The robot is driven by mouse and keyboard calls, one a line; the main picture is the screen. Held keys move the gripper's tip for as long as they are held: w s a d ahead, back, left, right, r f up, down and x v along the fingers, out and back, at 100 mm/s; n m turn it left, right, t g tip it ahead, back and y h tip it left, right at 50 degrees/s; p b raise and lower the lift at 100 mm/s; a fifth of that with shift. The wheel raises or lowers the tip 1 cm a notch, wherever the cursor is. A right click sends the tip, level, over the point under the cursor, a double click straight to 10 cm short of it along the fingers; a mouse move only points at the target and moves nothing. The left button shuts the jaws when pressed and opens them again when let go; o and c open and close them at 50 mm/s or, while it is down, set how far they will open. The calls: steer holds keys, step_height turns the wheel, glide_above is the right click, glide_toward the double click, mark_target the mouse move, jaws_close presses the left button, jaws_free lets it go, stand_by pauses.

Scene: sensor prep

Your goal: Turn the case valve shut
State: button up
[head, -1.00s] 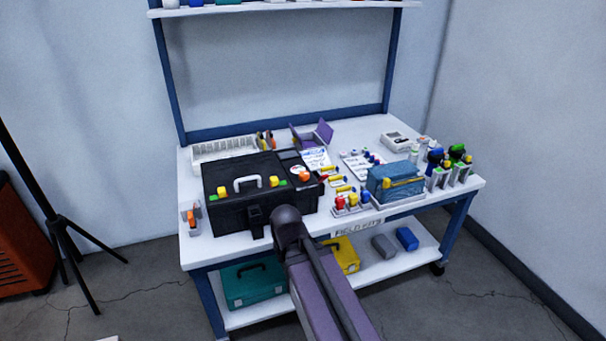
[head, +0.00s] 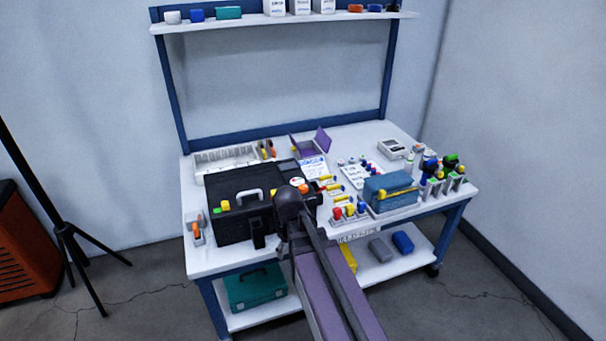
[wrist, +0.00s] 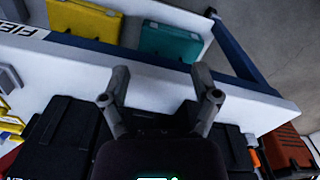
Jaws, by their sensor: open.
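A black case (head: 225,228) stands at the left front of the white table, with a grey handle, a yellow-and-green fitting at its left, and an orange knob (head: 304,189) near its right corner. I cannot tell for sure which fitting is the valve. My arm's dark end covers part of the case's right side in the head view and hides my gripper there. In the wrist view my gripper (wrist: 161,85) has its two fingers spread, with nothing between them but the table's white edge behind. The case (wrist: 65,135) shows below them there; no valve is clear.
A white rack (head: 225,162) stands behind the case. Small colored bottles (head: 350,211), a blue pouch (head: 390,190) and tubes stand to the right. The lower shelf holds a teal box (head: 255,287). A tripod (head: 66,235) stands left of the table.

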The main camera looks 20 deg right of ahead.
mark_target(303, 186)
steer(key=w+d+r+n+p, duration=0.3)
steer(key=w+r+n+p, duration=0.1)
steer(key=r+p, duration=0.3)
steer(key=w+d+r+n+p, duration=0.3)
steer(key=w+r+n+p, duration=0.2)
steer(key=r+p, duration=0.3)
steer(key=w+d+r+n+p, duration=0.3)
steer(key=w+r+n+p, duration=0.1)
steer(key=r+p, duration=0.4)
steer(key=shift+w+r+n, duration=0.3)
steer(key=shift+r+n, duration=0.1)
steer(key=shift+r, duration=0.4)
steer(key=shift+d+f, duration=0.1)
steer(key=shift+f, duration=0.05)
step_height(303, 186, down, 14)
steer(key=b, duration=1.3)
steer(key=shift+r+b, duration=0.25)
steer(key=shift+b, duration=0.05)
jaws_close()
